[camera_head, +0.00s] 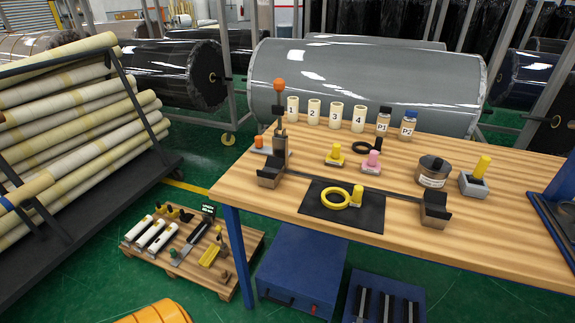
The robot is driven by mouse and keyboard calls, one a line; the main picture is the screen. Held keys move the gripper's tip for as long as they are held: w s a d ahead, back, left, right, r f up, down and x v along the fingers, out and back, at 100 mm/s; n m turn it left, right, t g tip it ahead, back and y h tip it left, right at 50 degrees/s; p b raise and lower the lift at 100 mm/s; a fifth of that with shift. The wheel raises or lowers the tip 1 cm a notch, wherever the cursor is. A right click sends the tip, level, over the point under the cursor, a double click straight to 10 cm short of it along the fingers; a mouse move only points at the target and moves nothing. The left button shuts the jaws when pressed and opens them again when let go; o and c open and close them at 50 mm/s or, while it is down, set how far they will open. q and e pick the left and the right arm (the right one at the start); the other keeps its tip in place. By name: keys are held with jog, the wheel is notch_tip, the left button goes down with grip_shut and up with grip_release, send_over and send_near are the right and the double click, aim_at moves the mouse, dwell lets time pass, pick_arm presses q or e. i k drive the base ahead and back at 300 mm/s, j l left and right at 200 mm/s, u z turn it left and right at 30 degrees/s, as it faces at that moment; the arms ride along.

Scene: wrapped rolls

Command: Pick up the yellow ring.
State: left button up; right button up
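The yellow ring (334,207) lies flat on a black mat (363,217) near the front edge of the wooden table. A small yellow piece (356,195) stands at the ring's right side, very close to it; I cannot tell whether they touch. The ring's opening shows the dark mat. Neither my left nor my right gripper is in view.
A dark bar runs behind the mat between two black-topped blocks (270,172) (434,210). Behind are a yellow-knobbed piece (335,155), a pink one (372,162), a black ring (355,148), numbered white cylinders and jars. A tin (432,173) stands right. The table's front right is clear.

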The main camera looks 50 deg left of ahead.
aim_at(355, 200)
jog(key=u, duration=0.95)
